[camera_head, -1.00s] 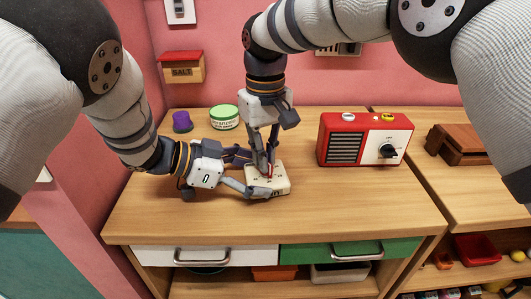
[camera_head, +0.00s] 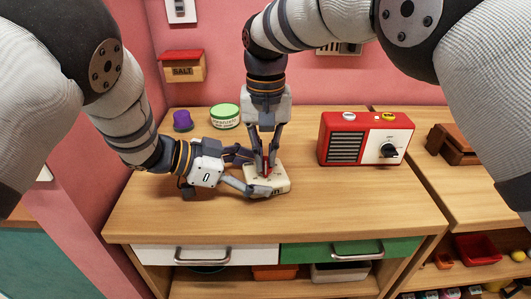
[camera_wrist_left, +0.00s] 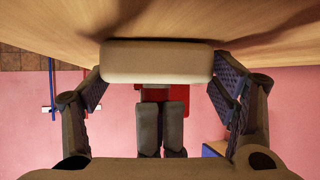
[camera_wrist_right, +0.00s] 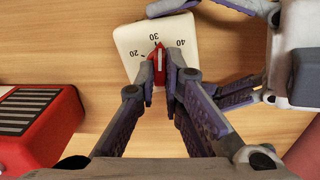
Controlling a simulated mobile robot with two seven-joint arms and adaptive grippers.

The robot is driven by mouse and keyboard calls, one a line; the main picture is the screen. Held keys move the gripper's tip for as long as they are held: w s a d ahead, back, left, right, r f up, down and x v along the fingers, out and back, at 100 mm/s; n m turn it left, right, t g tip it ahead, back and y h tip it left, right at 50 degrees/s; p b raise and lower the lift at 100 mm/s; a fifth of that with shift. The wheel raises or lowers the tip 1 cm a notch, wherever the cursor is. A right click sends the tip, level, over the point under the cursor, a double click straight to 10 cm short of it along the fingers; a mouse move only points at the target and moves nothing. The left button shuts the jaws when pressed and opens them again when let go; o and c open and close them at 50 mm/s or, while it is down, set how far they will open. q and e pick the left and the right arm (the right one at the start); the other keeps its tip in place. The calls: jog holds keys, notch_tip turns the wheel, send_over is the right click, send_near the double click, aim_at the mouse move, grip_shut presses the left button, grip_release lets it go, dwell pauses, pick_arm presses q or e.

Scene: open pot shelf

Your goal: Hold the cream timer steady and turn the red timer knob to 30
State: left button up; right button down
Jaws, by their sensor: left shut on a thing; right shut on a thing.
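The cream timer (camera_head: 281,183) lies flat on the wooden counter; it also shows in the left wrist view (camera_wrist_left: 155,62) and the right wrist view (camera_wrist_right: 130,42). My left gripper (camera_head: 256,173) has its fingers on opposite sides of the timer and is shut on it. My right gripper (camera_wrist_right: 163,82) points down from above, shut on the red timer knob (camera_wrist_right: 156,66). The knob's light stripe points at or very near the 30 mark. The marks 20 and 40 show on either side; the rest of the dial is hidden by my right gripper.
A red radio (camera_head: 345,140) stands to the right of the timer. A green-lidded jar (camera_head: 225,117) and a purple cup (camera_head: 182,121) stand behind on the left. A salt box (camera_head: 184,68) hangs on the wall. The counter front (camera_head: 200,222) is clear.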

aim_at(266, 160)
jog(key=shift+s+f, duration=0.25)
jog(key=shift+s, duration=0.05)
jog(key=c, duration=1.7)
grip_release()
jog(key=shift+w+r, duration=0.1)
notch_tip(266, 160, up, 12)
